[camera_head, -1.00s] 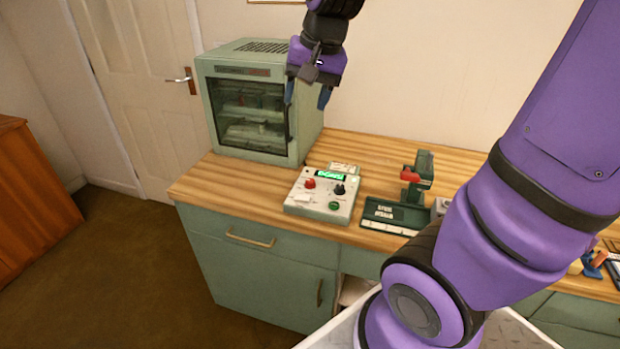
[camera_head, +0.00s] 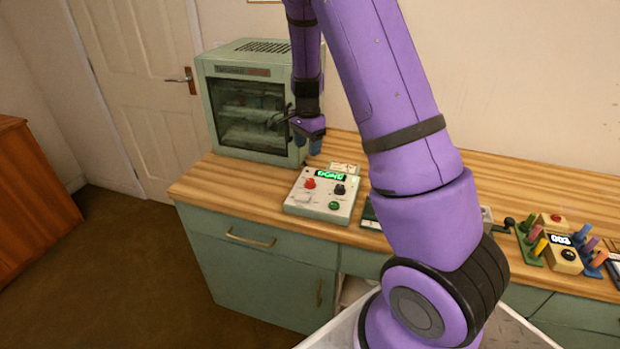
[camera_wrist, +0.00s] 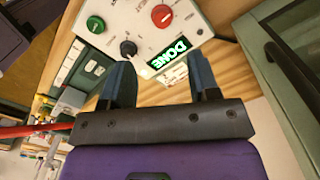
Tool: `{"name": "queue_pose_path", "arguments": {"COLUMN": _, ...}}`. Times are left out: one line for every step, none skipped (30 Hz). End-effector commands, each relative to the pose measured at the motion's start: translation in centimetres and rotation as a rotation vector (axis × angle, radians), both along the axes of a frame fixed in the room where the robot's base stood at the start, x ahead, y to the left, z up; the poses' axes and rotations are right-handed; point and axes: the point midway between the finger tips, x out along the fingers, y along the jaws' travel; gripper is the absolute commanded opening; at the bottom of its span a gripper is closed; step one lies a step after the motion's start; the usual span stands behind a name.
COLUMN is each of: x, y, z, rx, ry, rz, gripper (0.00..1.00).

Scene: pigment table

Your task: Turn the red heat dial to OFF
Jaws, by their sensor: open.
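The red heat dial (camera_head: 310,184) is on the upper left of a pale control box (camera_head: 322,205). A green display reading DONE (camera_head: 330,176) is lit beside it, with a black knob (camera_head: 340,189) and a green button (camera_head: 334,205) on the same panel. My gripper (camera_head: 308,146) is above and behind the box, in front of the oven's right side, pointing down. In the wrist view the open fingers (camera_wrist: 163,88) are empty, and the red dial (camera_wrist: 162,15) is beyond them at the top, not touched. The dial's pointer setting is too small to read.
A green oven (camera_head: 250,105) with a glass door stands behind left of the box. My arm covers part of the wooden worktop (camera_head: 480,175). Colored pegs in a green rack (camera_head: 530,243) and a yellow counter box (camera_head: 562,257) are at the right.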

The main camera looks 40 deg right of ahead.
Motion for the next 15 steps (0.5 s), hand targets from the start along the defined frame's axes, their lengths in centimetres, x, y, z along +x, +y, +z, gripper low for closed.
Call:
{"name": "queue_pose_path", "arguments": {"x": 0.2, "y": -0.4, "z": -0.7, "rx": -0.008, "ry": 0.008, "rz": -0.018, "gripper": 0.56}}
{"name": "queue_pose_path", "arguments": {"x": 0.3, "y": -0.5, "z": -1.0, "rx": -0.011, "ry": 0.011, "rz": -0.028, "gripper": 0.56}}
{"name": "queue_pose_path", "arguments": {"x": 0.3, "y": -0.7, "z": -1.2, "rx": -0.014, "ry": 0.014, "rz": -0.036, "gripper": 0.56}}
{"name": "queue_pose_path", "arguments": {"x": 0.4, "y": -0.8, "z": -1.4, "rx": -0.017, "ry": 0.015, "rz": -0.041, "gripper": 0.56}}
{"name": "queue_pose_path", "arguments": {"x": 0.4, "y": -0.8, "z": -1.6, "rx": -0.018, "ry": 0.016, "rz": -0.044, "gripper": 0.56}}
{"name": "queue_pose_path", "arguments": {"x": 0.4, "y": -0.9, "z": -1.8, "rx": -0.019, "ry": 0.017, "rz": -0.047, "gripper": 0.56}}
{"name": "queue_pose_path", "arguments": {"x": 0.4, "y": -0.9, "z": -2.0, "rx": -0.019, "ry": 0.018, "rz": -0.049, "gripper": 0.56}}
{"name": "queue_pose_path", "arguments": {"x": 0.4, "y": -0.9, "z": -2.2, "rx": -0.018, "ry": 0.019, "rz": -0.049, "gripper": 0.56}}
{"name": "queue_pose_path", "arguments": {"x": 0.4, "y": -0.9, "z": -2.6, "rx": -0.018, "ry": 0.019, "rz": -0.049, "gripper": 0.56}}
{"name": "queue_pose_path", "arguments": {"x": 0.3, "y": -0.8, "z": -2.9, "rx": -0.017, "ry": 0.019, "rz": -0.049, "gripper": 0.56}}
{"name": "queue_pose_path", "arguments": {"x": 0.3, "y": -0.8, "z": -3.3, "rx": -0.017, "ry": 0.018, "rz": -0.049, "gripper": 0.56}}
{"name": "queue_pose_path", "arguments": {"x": 0.3, "y": -0.8, "z": -3.9, "rx": -0.017, "ry": 0.019, "rz": -0.049, "gripper": 0.56}}
{"name": "queue_pose_path", "arguments": {"x": 0.2, "y": -0.9, "z": -4.4, "rx": -0.017, "ry": 0.021, "rz": -0.049, "gripper": 0.56}}
{"name": "queue_pose_path", "arguments": {"x": 0.2, "y": -0.9, "z": -4.9, "rx": -0.018, "ry": 0.02, "rz": -0.049, "gripper": 0.56}}
{"name": "queue_pose_path", "arguments": {"x": 0.2, "y": -0.9, "z": -5.6, "rx": -0.017, "ry": 0.019, "rz": -0.049, "gripper": 0.56}}
